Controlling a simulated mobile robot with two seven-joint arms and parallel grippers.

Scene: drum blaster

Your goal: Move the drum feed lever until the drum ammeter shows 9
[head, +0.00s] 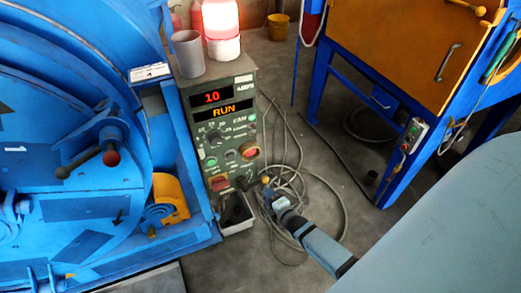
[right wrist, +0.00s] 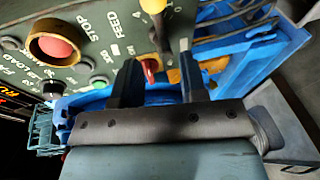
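The drum ammeter (head: 212,97) on the grey-green control panel shows a red 10 beside the AMPS label. The drum feed lever is a dark stem with a yellow knob (head: 265,180), low on the panel's right side. In the right wrist view the yellow knob (right wrist: 153,5) is by the FEED lettering, partly cut off by the top edge. My right gripper (head: 270,193) is beside the lever. In the wrist view my right gripper's fingers (right wrist: 160,55) are spread, with the lever's stem just beyond the tips. I cannot tell whether they touch. My left gripper is not in view.
A red-and-yellow stop button (right wrist: 55,45) and a red switch (right wrist: 150,68) are close to the gripper. The orange RUN display (head: 234,109) is lit. The blue drum machine (head: 70,150) stands left, a blue frame with an orange panel (head: 400,45) right. Cables (head: 325,200) lie on the floor.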

